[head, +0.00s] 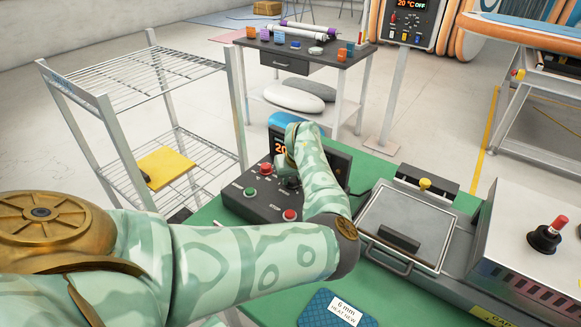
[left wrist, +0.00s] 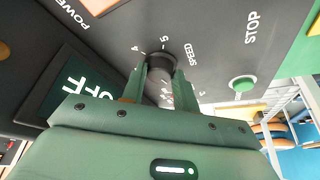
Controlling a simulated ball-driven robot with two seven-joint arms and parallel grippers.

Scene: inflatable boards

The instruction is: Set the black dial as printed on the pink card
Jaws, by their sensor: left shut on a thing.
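The black dial (left wrist: 159,58) sits on the dark panel of the control box (left wrist: 215,35), beside the word SPEED and a number scale. In the left wrist view the fingers of my left gripper (left wrist: 162,76) are shut on it, one on each side. The 4 and 5 show; the dial's pointer cannot be made out. In the head view my left gripper (head: 288,172) reaches down onto the control box (head: 252,207) and hides most of the dial. I see no pink card; a blue piece (head: 310,315) with a white label reading "6 mm" lies in front. My right gripper is not in view.
The box carries a green button (head: 250,191), red buttons (head: 290,214) and a lit display (head: 279,149). A flat press (head: 402,222) stands to its right on the green table (head: 280,300). A wire rack (head: 150,85) stands behind left.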

